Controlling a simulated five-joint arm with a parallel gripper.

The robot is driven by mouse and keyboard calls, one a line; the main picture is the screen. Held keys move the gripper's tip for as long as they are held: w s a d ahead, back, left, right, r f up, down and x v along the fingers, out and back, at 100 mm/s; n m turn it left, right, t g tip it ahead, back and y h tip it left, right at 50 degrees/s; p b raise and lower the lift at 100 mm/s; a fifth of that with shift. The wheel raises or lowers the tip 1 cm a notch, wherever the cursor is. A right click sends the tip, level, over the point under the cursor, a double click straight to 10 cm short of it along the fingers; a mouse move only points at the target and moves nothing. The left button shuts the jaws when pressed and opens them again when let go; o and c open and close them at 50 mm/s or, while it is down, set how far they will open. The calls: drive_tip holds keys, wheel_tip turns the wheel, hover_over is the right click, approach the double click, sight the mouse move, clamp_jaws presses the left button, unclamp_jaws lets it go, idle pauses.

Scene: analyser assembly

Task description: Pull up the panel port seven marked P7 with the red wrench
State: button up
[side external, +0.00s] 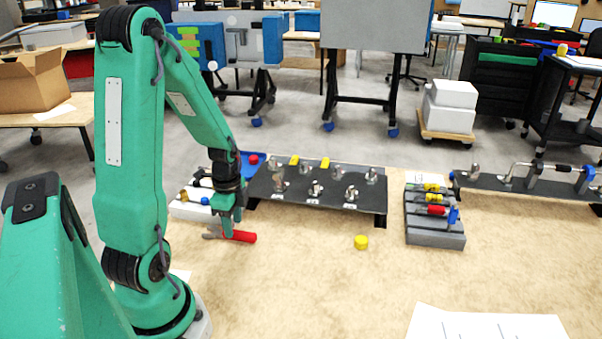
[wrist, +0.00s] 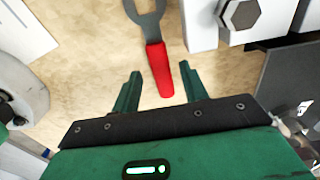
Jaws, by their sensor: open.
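The red wrench (side external: 238,236) lies on the wooden table below my gripper. In the wrist view its red handle (wrist: 159,72) points back between my fingers and its grey open head (wrist: 146,18) points away. My gripper (wrist: 157,85) is open, with one finger on each side of the handle's end and a gap to both. In the side view my gripper (side external: 230,222) hangs just over the wrench. The dark panel (side external: 325,190) carries several metal ports with white labels too small to read, so I cannot tell which is P7.
A yellow cap (side external: 361,242) sits on the table in front of the panel. A grey stepped rack (side external: 436,235) with coloured tools stands right of the panel. A white block with small parts (side external: 192,210) and a blue tray (side external: 247,168) are near my gripper. The front table is mostly clear.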

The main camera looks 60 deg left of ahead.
drive_tip(key=shift+f, duration=1.45)
drive_tip(key=shift+c, duration=0.4)
clamp_jaws()
drive_tip(key=shift+w+d+r, duration=0.2)
drive_tip(key=shift+r, duration=0.8)
drive_tip(key=shift+w+d+r, duration=0.15)
drive_tip(key=shift+r, duration=0.9)
drive_tip(key=shift+w+d+r, duration=0.2)
drive_tip(key=shift+r, duration=0.8)
drive_tip(key=shift+n, duration=0.3)
